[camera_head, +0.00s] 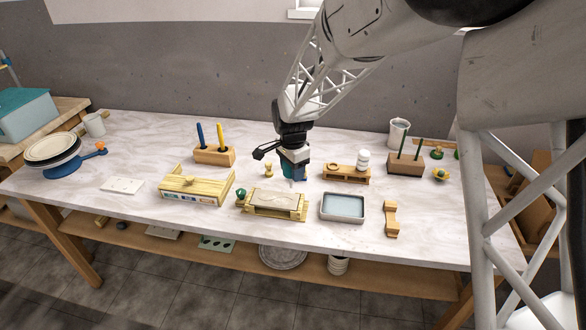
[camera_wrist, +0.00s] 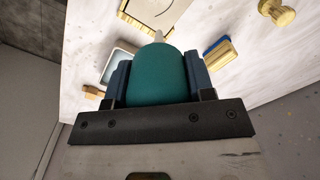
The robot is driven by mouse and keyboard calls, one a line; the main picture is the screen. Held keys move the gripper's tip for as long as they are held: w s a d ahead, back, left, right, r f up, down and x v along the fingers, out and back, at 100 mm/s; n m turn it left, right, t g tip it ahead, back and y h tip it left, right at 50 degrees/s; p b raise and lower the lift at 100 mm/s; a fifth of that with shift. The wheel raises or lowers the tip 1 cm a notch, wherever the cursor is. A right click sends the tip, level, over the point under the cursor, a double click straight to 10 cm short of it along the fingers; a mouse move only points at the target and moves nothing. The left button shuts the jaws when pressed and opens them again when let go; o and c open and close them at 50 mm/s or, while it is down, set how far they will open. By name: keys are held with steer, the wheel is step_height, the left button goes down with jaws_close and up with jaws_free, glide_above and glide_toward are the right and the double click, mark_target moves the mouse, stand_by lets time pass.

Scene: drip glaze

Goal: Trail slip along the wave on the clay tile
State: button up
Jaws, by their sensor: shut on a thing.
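My gripper (camera_head: 292,165) is shut on a teal squeeze bulb (camera_wrist: 158,75) with a pale nozzle (camera_wrist: 158,37). In the head view it hangs over the table just behind and right of the clay tile (camera_head: 272,202), and the tile lies in a yellowish wooden frame. In the wrist view, part of the tile (camera_wrist: 148,8) shows at the top edge, bearing a dark curved line; the rest of the wave is out of that view. The nozzle is apart from the tile. The bulb is mostly hidden by the gripper in the head view.
A tray of pale blue liquid (camera_head: 343,207) sits right of the tile. A wooden drawer-like box (camera_head: 192,190) stands to its left, and a pen block (camera_head: 214,155) behind. A wooden rack (camera_head: 346,175) stands right of my gripper. A small wooden knob (camera_head: 269,170) is close by.

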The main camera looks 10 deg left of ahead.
steer(key=shift+f, duration=0.15)
steer(key=shift+f, duration=1.45)
steer(key=shift+s+a+f, duration=0.1)
steer(key=shift+s+a, duration=0.15)
steer(key=shift+a, duration=1.4)
steer(key=shift+s+a+f, duration=0.1)
steer(key=shift+s+a, duration=0.2)
steer(key=shift+a, duration=1.4)
steer(key=shift+s+a+f, duration=0.1)
steer(key=shift+s+a, duration=0.15)
steer(key=shift+a, duration=1.4)
steer(key=shift+f, duration=0.75)
steer(key=shift+d, duration=0.15)
